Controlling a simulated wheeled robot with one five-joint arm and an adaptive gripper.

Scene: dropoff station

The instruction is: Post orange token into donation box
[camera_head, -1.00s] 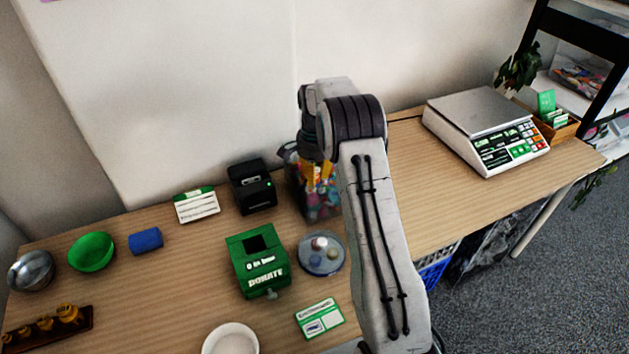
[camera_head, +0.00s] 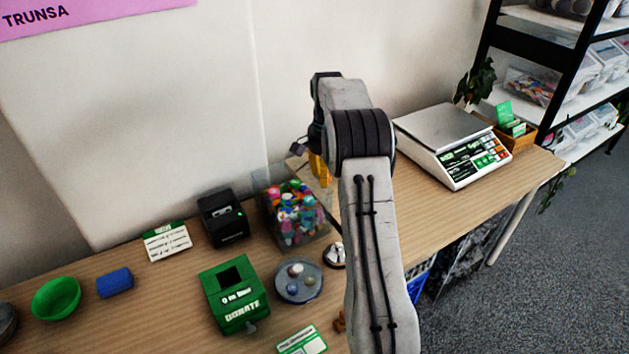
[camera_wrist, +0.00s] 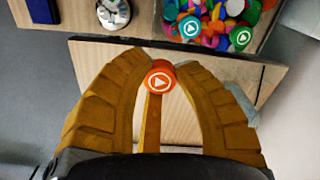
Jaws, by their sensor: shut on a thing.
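The orange token (camera_wrist: 160,77) shows in the wrist view as a round disc with a white triangle mark, pinched between the two yellow-brown fingertips. My gripper (camera_wrist: 161,72) is shut on it, held above the table's edge. In the head view only a yellow part of my gripper (camera_head: 318,168) shows beside the arm, and the token is hidden. The green donation box (camera_head: 235,294) stands on the table left of my arm, with a dark opening on top and DONATE on its front. My gripper is right of and behind the box, apart from it.
A clear bin of colourful tokens (camera_head: 294,210) stands behind the box. A round dish (camera_head: 299,283) sits right of the box, a black printer (camera_head: 222,217) behind it. A white scale (camera_head: 452,145) stands farther right. A blue block (camera_head: 114,283) and green bowl (camera_head: 56,298) lie left.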

